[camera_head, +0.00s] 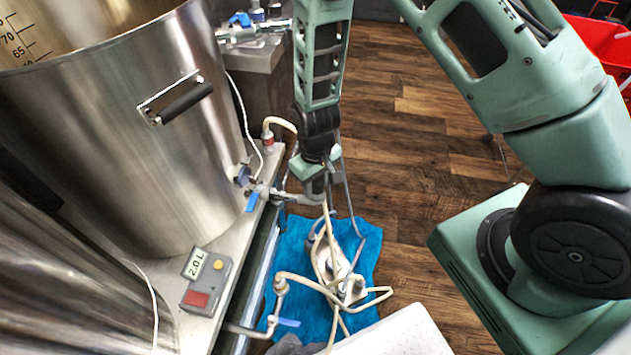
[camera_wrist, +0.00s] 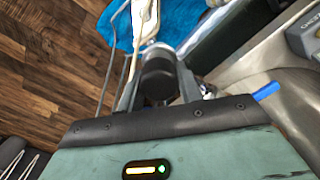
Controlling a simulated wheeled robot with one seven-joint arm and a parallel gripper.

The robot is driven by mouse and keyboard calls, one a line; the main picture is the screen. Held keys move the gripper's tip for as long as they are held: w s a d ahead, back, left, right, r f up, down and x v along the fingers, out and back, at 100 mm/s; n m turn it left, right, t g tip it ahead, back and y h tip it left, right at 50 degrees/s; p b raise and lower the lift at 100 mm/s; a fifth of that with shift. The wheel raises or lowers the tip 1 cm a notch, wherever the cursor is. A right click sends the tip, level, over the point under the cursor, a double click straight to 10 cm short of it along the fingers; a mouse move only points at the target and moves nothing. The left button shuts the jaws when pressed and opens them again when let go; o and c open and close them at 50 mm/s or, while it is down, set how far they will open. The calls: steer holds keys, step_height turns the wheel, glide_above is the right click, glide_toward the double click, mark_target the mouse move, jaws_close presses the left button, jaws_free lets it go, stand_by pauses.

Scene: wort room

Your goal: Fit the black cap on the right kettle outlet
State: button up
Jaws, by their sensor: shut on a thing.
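My gripper (camera_head: 316,185) hangs at the end of my arm, just right of the large steel kettle's (camera_head: 150,120) outlet valve (camera_head: 265,192). In the wrist view my gripper (camera_wrist: 158,88) is shut on the black cap (camera_wrist: 157,76), which sits between its two fingers. In the head view the cap cannot be made out. The valve has a blue handle, which also shows in the wrist view (camera_wrist: 266,91). The outlet's end lies close to the fingers. Cap and outlet look apart, but the exact gap is unclear.
A pump with pale hoses (camera_head: 340,285) lies on a blue towel (camera_head: 300,240) below my gripper. A grey box reading 2.0 L (camera_head: 200,280) stands on the bench. Another hosed outlet (camera_head: 278,288) is nearer.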

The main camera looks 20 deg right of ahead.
steer(key=shift+f, duration=0.25)
steer(key=o, duration=1.3)
steer(key=shift+r, duration=0.1)
step_height(320, 180, up, 17)
steer(key=shift+r+p, duration=0.15)
steer(key=shift+p, duration=0.6)
steer(key=s+a+r+n+p, duration=0.1)
steer(key=s+a+r+p, duration=0.1)
steer(key=s+r, duration=0.3)
steer(key=s+a+r+n+p, duration=0.1)
steer(key=s+a+r, duration=0.1)
steer(key=s+r, duration=0.4)
steer(key=s+a+r+n+p, duration=0.2)
steer(key=s+r, duration=0.4)
steer(key=s, duration=0.3)
steer(key=shift+s+a+r+y+p, duration=0.1)
steer(key=shift+s+r+y+p, duration=0.1)
steer(key=shift+y+p, duration=0.1)
